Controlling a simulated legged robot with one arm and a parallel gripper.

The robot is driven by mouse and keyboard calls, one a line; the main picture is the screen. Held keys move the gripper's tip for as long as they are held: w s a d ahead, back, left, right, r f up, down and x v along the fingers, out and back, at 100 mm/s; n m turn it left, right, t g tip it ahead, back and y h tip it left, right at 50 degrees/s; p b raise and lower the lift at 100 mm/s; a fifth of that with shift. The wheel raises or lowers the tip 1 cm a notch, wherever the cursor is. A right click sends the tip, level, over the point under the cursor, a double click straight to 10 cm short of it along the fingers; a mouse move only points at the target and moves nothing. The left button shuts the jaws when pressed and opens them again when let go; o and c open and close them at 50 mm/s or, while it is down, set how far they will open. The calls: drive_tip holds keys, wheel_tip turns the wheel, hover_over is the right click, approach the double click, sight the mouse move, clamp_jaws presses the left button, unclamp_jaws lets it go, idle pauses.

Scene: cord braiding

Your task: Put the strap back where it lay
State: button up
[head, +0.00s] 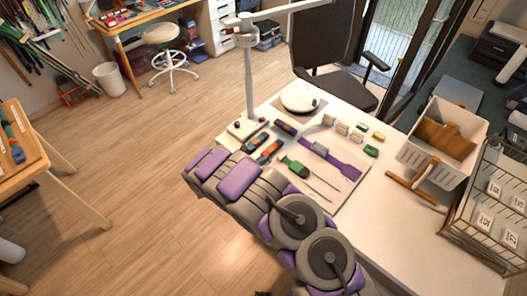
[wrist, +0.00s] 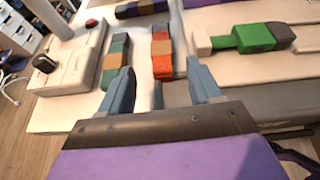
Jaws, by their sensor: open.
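A purple strap (head: 342,166) with a grey piece near its upper end lies on the pale mat (head: 330,190) on the white table. My gripper (wrist: 161,82) is open in the wrist view, its two blue-grey fingers apart with nothing held. An orange-red banded bundle (wrist: 162,55) lies ahead, between the line of the fingertips. A teal and tan banded bundle (wrist: 116,60) lies by the left finger. A green-handled tool (wrist: 240,38) lies beyond the right finger. In the head view my arm hides the gripper's fingers.
A lamp post (head: 249,80) on a white base with knobs (wrist: 68,65) stands at the table's left. Small blocks (head: 343,128) and a round white device (head: 300,100) lie behind. A white crate (head: 440,115) and a wire basket (head: 492,205) stand right. The front right tabletop is clear.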

drive_tip(key=v, duration=0.3)
drive_tip(key=p+v, duration=0.1)
drive_tip(key=v, duration=0.2)
drive_tip(key=shift+a, duration=0.6)
drive_tip(key=shift+s+r, duration=0.15)
drive_tip(key=shift+s, duration=0.1)
drive_tip(key=d+r+m+g+h, duration=0.45)
drive_tip(key=d+r+m, duration=0.35)
drive_tip(key=d+r, duration=0.8)
drive_tip(key=s+d+r+m+g+y, duration=0.1)
drive_tip(key=s+d+r+m+g, duration=0.55)
drive_tip(key=d, duration=0.65)
drive_tip(key=s+d+r+m+g+y, duration=0.1)
drive_tip(key=s+d+r+m+y, duration=0.15)
drive_tip(key=s, duration=0.35)
drive_tip(key=s+d+r+m+y, duration=0.1)
drive_tip(key=s+m, duration=0.2)
drive_tip(key=s, duration=0.4)
drive_tip(key=s+d+r+m+g+y, duration=0.1)
drive_tip(key=s+r+m+y, duration=0.15)
drive_tip(key=s, duration=0.35)
drive_tip(key=s+a+m+y, duration=0.2)
drive_tip(key=s+a+m, duration=0.1)
drive_tip(key=s, duration=0.5)
drive_tip(key=s+a+m+y, duration=0.3)
drive_tip(key=s+a, duration=0.1)
drive_tip(key=s, duration=0.4)
drive_tip(key=shift+a+r+y, duration=0.25)
drive_tip(key=shift+r+y, duration=0.1)
